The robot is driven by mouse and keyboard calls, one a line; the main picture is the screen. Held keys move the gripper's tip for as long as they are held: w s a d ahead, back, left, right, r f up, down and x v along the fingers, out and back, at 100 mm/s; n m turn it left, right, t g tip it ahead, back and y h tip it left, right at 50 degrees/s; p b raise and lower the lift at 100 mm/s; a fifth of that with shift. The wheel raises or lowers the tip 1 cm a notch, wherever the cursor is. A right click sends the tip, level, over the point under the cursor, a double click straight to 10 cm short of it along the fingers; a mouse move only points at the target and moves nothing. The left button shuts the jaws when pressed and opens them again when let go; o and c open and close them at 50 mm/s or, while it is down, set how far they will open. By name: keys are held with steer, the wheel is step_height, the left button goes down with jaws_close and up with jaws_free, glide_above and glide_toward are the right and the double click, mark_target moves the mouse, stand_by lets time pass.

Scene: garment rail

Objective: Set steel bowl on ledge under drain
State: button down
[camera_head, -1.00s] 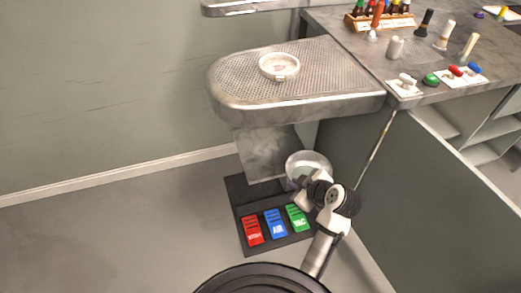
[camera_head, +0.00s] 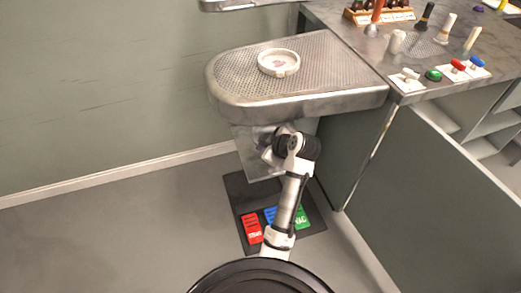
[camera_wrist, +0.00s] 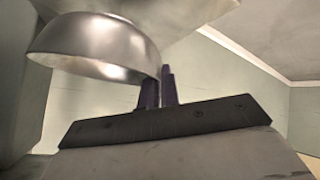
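The steel bowl (camera_wrist: 95,48) shows in the wrist view, upper left, with its rim at the dark fingers of my gripper (camera_wrist: 160,88). The fingers look closed on the rim, and the bowl is off to the left of them. In the head view the bowl and fingertips are hidden beneath the perforated worktop (camera_head: 235,85), where my arm reaches in. A round white fitting or dish (camera_head: 279,62), perhaps the drain, is on top of that worktop. I cannot clearly make out the ledge below it.
A grey panel (camera_head: 252,150) hangs below the worktop, beside my arm. A black mat with red (camera_head: 252,229), blue and green pedals lies on the floor. A counter (camera_head: 420,60) at right carries bottles, brushes and knobs. Open floor lies to the left.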

steer(key=shift+w+a, duration=0.5)
steer(key=shift+w, duration=0.05)
step_height(320, 180, down, 4)
steer(key=shift+r, duration=0.2)
steer(key=c, duration=1.6)
jaws_free()
steer(key=v, duration=1.2)
steer(key=shift+r, duration=0.1)
